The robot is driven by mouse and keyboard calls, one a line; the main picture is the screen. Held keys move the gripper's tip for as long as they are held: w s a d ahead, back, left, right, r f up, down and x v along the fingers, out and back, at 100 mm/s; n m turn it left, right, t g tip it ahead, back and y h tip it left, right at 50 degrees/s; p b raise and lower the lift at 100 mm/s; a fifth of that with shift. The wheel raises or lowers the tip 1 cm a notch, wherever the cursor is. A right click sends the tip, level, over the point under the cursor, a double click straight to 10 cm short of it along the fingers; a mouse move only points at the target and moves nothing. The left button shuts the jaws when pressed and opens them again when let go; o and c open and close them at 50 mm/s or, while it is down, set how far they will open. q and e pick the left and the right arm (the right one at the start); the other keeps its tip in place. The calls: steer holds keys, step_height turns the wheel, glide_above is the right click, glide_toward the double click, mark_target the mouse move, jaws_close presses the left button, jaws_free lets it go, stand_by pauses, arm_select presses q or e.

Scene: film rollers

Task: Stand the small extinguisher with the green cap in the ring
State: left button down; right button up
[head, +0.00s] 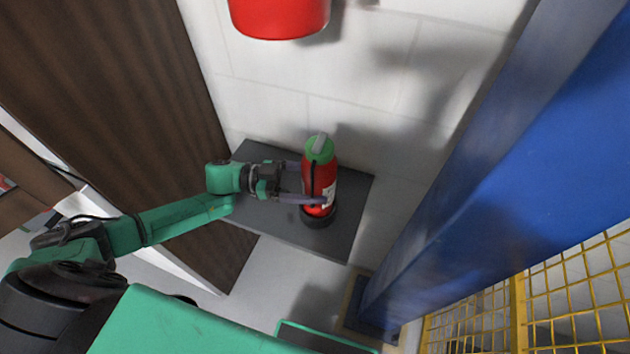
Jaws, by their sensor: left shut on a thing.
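The small red extinguisher (322,182) with the green cap (318,149) is upright over the dark grey plate near the middle of the head view. My left gripper (302,184) comes in from the left and is shut on its body, with a finger on either side. The dark ring (319,219) shows around the foot of the extinguisher. I cannot tell whether the foot rests on the bottom inside the ring or hangs slightly above it. My right gripper is out of view.
The dark grey plate (275,226) lies against a pale block wall (345,100). A larger red object (280,18) is on the wall above. A brown wooden panel (120,110) stands left, a blue post (500,170) right, and a yellow mesh fence (520,310) lower right.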

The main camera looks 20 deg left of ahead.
arm_select(q)
steer(key=shift+f+b, duration=0.3)
steer(key=shift+b, duration=0.1)
stand_by(0.3)
jaws_free()
steer(key=shift+s+f, duration=0.1)
steer(key=shift+f, duration=0.05)
steer(key=s+a+b, duration=0.2)
steer(key=a+b, duration=0.1)
steer(key=a, duration=1.1)
steer(key=shift+s+a+b, duration=0.15)
steer(key=shift+s+b, duration=0.25)
steer(key=shift+r, duration=0.2)
